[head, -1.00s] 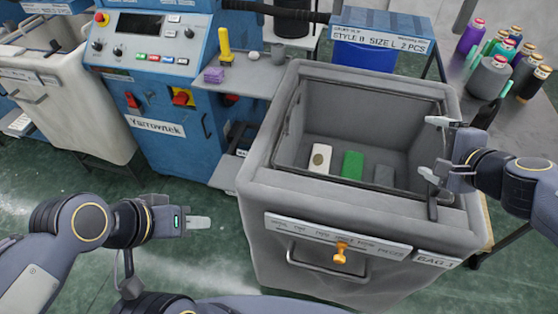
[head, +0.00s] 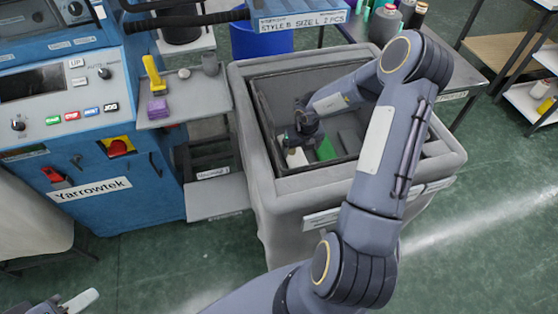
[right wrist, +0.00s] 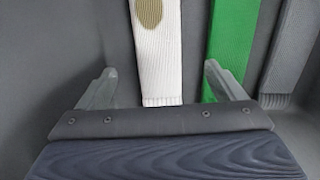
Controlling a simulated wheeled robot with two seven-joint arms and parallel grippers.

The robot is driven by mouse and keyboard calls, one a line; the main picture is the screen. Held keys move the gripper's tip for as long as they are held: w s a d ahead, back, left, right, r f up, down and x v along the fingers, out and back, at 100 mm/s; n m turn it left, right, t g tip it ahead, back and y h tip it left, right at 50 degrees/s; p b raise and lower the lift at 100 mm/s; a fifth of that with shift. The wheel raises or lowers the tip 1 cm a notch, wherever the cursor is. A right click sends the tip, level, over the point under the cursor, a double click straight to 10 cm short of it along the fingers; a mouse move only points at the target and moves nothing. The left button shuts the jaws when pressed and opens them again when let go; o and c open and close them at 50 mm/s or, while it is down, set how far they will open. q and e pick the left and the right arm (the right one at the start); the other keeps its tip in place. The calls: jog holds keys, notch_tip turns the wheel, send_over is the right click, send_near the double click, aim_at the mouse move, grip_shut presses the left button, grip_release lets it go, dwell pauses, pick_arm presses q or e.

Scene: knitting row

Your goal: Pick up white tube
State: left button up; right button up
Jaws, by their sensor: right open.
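The white tube (right wrist: 158,65) is a ribbed knitted piece with a brown-olive patch, lying inside the grey bin (head: 245,160). In the head view only a small part of the white tube (head: 296,158) shows below my right gripper. My right gripper (right wrist: 162,82) is open, reaching down into the bin. In the right wrist view its two fingers stand either side of the white tube's near end, the right finger close to the green piece. My left gripper (head: 78,302) is at the bottom left edge, away from the bin; its jaw opening cannot be made out.
A green knitted piece (right wrist: 232,45) and a grey one (right wrist: 292,50) lie right of the white tube. The bin walls enclose the right hand. A shelf (head: 185,108) with a yellow tool (head: 152,74) and purple block (head: 157,108) stands left of the bin, beside the blue machine (head: 95,165).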

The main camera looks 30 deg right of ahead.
aim_at(297, 160)
jog(key=shift+a+f, duration=0.2)
jog(key=shift+f, duration=0.2)
jog(key=f, duration=0.2)
jog(key=w+f, duration=0.1)
jog(key=f, duration=0.1)
jog(key=w+f, duration=0.1)
jog(key=f, duration=0.2)
jog(key=shift+d, duration=0.3)
jog(key=c, duration=1.1)
